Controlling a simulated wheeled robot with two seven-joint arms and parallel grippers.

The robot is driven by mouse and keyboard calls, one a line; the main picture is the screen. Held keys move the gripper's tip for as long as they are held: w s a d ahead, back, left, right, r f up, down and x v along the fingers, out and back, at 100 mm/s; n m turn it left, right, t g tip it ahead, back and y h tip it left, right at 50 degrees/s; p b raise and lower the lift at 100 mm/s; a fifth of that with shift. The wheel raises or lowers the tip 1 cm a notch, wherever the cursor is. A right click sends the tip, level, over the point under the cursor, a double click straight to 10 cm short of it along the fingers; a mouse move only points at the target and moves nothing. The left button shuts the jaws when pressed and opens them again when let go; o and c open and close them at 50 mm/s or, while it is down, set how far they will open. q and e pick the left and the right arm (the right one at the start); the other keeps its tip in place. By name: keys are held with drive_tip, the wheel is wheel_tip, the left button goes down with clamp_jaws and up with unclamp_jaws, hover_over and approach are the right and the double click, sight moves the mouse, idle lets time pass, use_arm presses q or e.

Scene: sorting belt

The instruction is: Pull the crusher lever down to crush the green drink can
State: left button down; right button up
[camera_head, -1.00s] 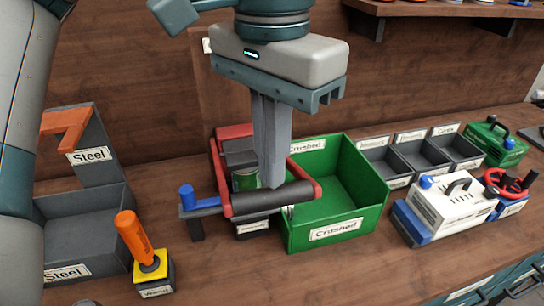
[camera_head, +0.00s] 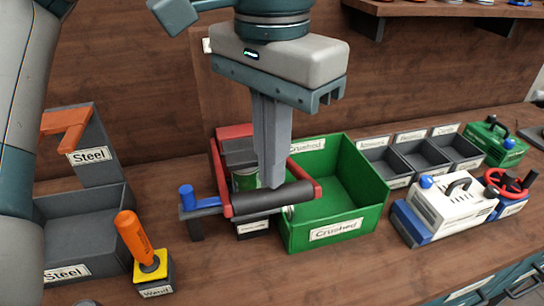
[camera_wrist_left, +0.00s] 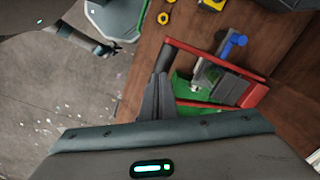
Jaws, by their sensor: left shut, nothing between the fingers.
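The crusher's red lever frame (camera_head: 222,177) carries a dark roller handle (camera_head: 262,200) across its front, low and close to the bench. The green drink can (camera_head: 245,181) shows partly inside the crusher, behind the handle; the frame and my fingers hide some of it. My left gripper (camera_head: 271,186) is shut and empty, pointing down with its tips at the top of the handle; I cannot tell whether they touch. In the left wrist view the fingers (camera_wrist_left: 157,92) are beside the dark handle (camera_wrist_left: 168,60). What looks like my right gripper (camera_wrist_left: 110,48) is small there, its jaws unclear.
A green "Crushed" bin (camera_head: 334,232) stands right beside the crusher. A blue-knobbed post (camera_head: 187,198) is at its left. An orange joystick (camera_head: 135,240) and a grey "Steel" bin (camera_head: 92,262) stand further left. Small grey bins (camera_head: 400,180) and a white device (camera_head: 448,207) are to the right.

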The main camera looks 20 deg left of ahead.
sight(275, 203)
use_arm(q)
drive_tip(key=shift+f, duration=0.1)
drive_tip(key=shift+s+d+f+b, duration=0.15)
drive_tip(key=shift+s+f+b, duration=0.05)
drive_tip(key=shift+f+b, duration=0.75)
drive_tip(key=shift+s+d+f+b, duration=0.1)
drive_tip(key=shift+s+f+b, duration=0.1)
drive_tip(key=shift+f+b, duration=0.7)
drive_tip(key=shift+s+d+f+b, duration=0.2)
drive_tip(key=shift+f+b, duration=0.5)
drive_tip(key=shift+f, duration=0.4)
drive_tip(key=shift+s+a+f, duration=0.1)
drive_tip(key=shift+s+f, duration=0.05)
drive_tip(key=shift+f+b, duration=0.15)
drive_tip(key=shift+b, duration=0.15)
wheel_tip(275, 203, down, 9)
drive_tip(key=b, duration=0.7)
drive_tip(key=shift+d, duration=0.4)
